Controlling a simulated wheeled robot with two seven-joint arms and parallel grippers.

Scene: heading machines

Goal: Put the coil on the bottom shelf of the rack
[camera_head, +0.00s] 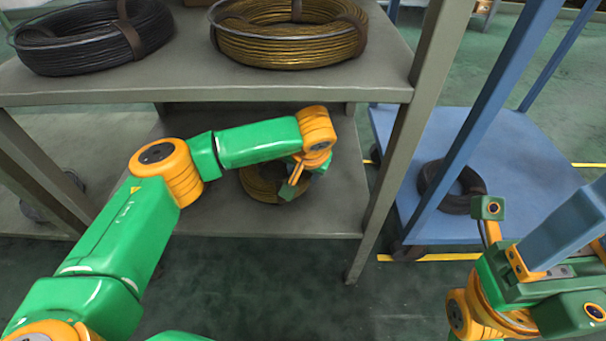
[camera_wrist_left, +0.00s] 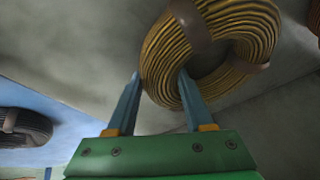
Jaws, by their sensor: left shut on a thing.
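The brass-coloured coil (camera_head: 262,186) is at the bottom shelf (camera_head: 215,212) of the grey rack, inside the rack below the upper shelf. My left gripper (camera_head: 294,182) reaches in over it. In the left wrist view, the two blue fingers of my left gripper (camera_wrist_left: 158,92) are on either side of the ring of the coil (camera_wrist_left: 232,38), which has brown bands, and are shut on it. I cannot tell if the coil rests on the shelf or is just above it. My right gripper (camera_head: 565,235) is at the right edge, partly cut off; its jaw gap is not clear.
The upper shelf (camera_head: 240,90) holds a black coil (camera_head: 90,42) and a larger brass coil (camera_head: 290,38). A grey post (camera_head: 400,150) stands right of my left gripper. A blue cart (camera_head: 520,150) with a dark coil (camera_head: 452,188) is at the right.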

